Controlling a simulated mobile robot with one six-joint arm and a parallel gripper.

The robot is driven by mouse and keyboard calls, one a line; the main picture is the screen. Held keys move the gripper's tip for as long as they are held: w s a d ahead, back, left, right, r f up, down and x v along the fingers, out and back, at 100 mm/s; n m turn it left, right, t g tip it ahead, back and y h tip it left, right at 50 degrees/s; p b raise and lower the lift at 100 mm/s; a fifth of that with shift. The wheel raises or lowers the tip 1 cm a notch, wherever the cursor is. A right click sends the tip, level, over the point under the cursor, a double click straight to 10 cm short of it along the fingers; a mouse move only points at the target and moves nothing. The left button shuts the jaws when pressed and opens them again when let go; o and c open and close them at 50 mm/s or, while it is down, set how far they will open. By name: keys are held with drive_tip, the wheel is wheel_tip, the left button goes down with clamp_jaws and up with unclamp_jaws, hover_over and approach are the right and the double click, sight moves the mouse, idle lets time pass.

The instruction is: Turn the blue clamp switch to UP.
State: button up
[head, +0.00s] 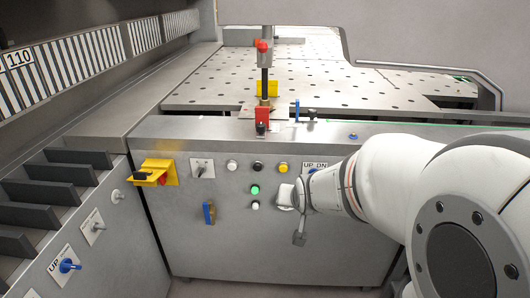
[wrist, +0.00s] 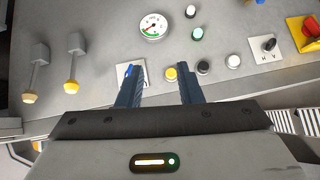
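The blue switch (wrist: 129,71) sits on a small white plate in the wrist view, just beside my left finger, which partly covers it. In the head view a plate labelled UP DN (head: 316,165) shows right of the yellow button, with a bit of blue under it, mostly hidden by my arm. Which way the switch points cannot be told. My gripper (wrist: 160,66) is open and empty, its two dark blue fingers apart in front of the panel. Contact with the switch cannot be told. Another blue switch (head: 68,265) labelled UP is on the left panel.
Close by are a yellow button (wrist: 171,74), a black button (wrist: 203,67), a white button (wrist: 233,61) and a round gauge (wrist: 153,27). Two yellow-tipped levers (wrist: 73,70) stand at the wrist view's left.

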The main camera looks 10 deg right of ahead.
drive_tip(key=w+d+f+m+t+h+b, duration=0.4)
drive_tip(key=w+d+f+m+t+b, duration=0.1)
drive_tip(key=w+d+f+t+b, duration=0.5)
drive_tip(key=w+d+g, duration=0.1)
drive_tip(key=w+d, duration=0.2)
drive_tip(key=w, duration=0.5)
drive_tip(key=shift+f, duration=0.25)
drive_tip(key=shift+c, duration=0.4)
clamp_jaws()
